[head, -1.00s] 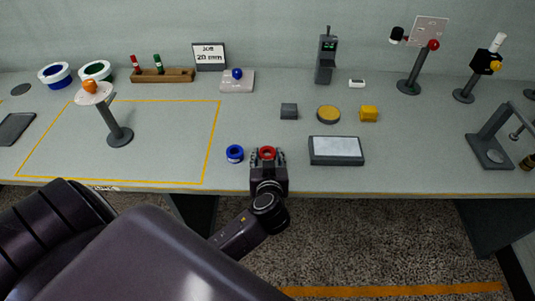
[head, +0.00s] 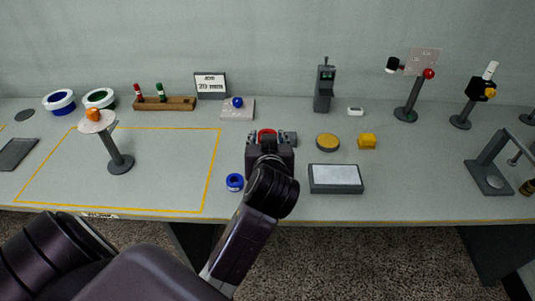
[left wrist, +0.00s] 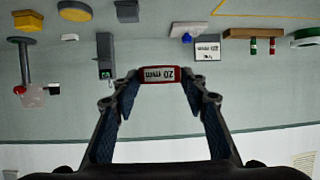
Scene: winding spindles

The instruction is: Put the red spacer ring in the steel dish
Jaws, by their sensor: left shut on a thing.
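The red spacer ring (head: 267,133) is held in my left gripper (head: 267,139), above the middle of the bench in the head view. In the left wrist view the ring (left wrist: 160,75) is pinched between the two fingertips (left wrist: 160,81), with an upside-down "20 mm" label facing the camera. My left gripper is shut on it. My right gripper is not in view. I cannot tell for sure which thing is the steel dish; a flat grey disc (head: 24,115) lies at the far left of the bench.
A blue ring (head: 235,182) lies near the front edge, beside my arm. A grey tray (head: 336,190) and a yellow disc (head: 328,142) are to the right. A post stand (head: 121,160) rises front left.

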